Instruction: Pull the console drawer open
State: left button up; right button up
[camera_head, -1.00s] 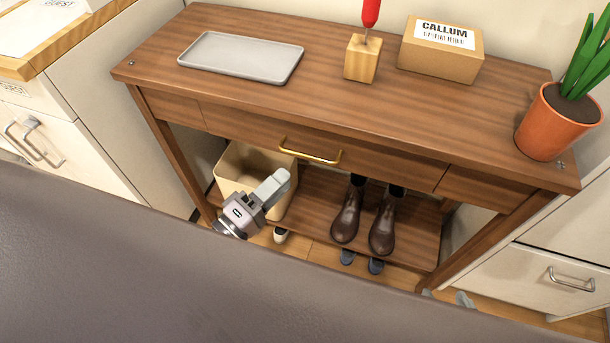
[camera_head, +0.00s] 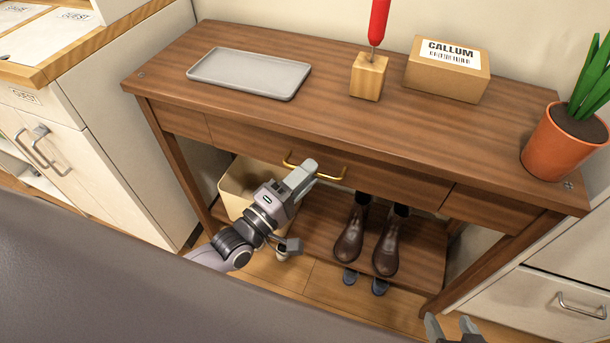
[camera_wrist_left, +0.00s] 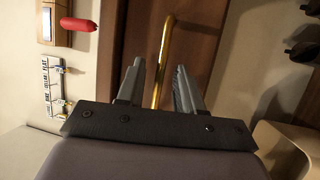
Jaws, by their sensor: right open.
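The wooden console (camera_head: 330,105) has a middle drawer (camera_head: 390,182) with its front flush with the frame, so it looks closed. A brass bar handle (camera_head: 327,176) is on the drawer front, partly hidden behind my left gripper (camera_head: 303,172). In the left wrist view, the brass handle (camera_wrist_left: 163,62) runs lengthwise between the two spread fingers of my left gripper (camera_wrist_left: 160,78), with gaps on both sides. My right gripper (camera_head: 451,327) shows only its fingertips at the bottom edge, apart and empty, away from the console.
On the console top are a grey tray (camera_head: 250,73), a wooden block (camera_head: 368,77) with a red object, a cardboard box (camera_head: 447,70) and a potted plant (camera_head: 556,143). A beige bin (camera_head: 233,191) and brown boots (camera_head: 352,232) are below. Cabinets flank both sides.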

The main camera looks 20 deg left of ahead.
pick_arm(q)
grip_shut()
dwell(1.4)
